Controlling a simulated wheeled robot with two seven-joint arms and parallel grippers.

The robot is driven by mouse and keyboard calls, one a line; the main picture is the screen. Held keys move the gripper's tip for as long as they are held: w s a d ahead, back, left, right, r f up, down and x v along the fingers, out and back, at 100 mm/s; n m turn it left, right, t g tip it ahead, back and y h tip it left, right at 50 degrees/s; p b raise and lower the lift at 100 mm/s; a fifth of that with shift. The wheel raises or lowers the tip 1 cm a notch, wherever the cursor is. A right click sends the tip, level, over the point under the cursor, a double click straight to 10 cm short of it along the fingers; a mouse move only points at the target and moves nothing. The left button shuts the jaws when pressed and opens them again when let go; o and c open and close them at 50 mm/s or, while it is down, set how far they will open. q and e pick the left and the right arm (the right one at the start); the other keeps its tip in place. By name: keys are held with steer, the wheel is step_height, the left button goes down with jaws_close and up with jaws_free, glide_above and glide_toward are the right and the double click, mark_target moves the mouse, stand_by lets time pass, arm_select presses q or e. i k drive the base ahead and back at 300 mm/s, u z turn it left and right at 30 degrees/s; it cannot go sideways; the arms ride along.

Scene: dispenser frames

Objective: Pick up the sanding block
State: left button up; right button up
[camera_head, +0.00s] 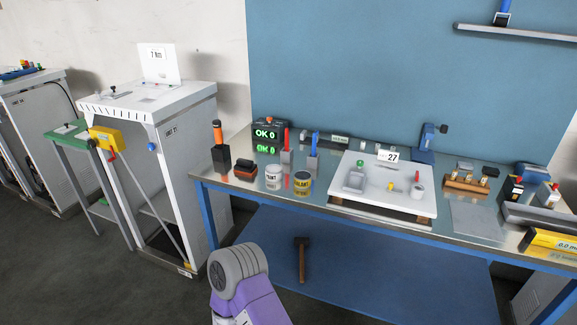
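A small dark block with an orange-brown side (245,169) lies on the left part of the metal-topped workbench (322,196). It looks like the sanding block, though at this size I cannot be certain. It sits just right of a black holder with an orange-handled tool (219,150) and left of the white paint can (273,177). Nothing covers it from this view. A purple and grey link of my own arm shows at the bottom, in front of the bench and apart from the block. Neither gripper is in view.
A yellow-labelled can (302,183) and a white tray (350,199) with small items stand right of the block. An OK display (267,134) stands behind it. A hammer (301,258) lies on the blue lower shelf. A white cabinet (185,105) stands left of the bench.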

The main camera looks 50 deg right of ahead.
mark_target(246, 167)
steer(key=z, duration=1.5)
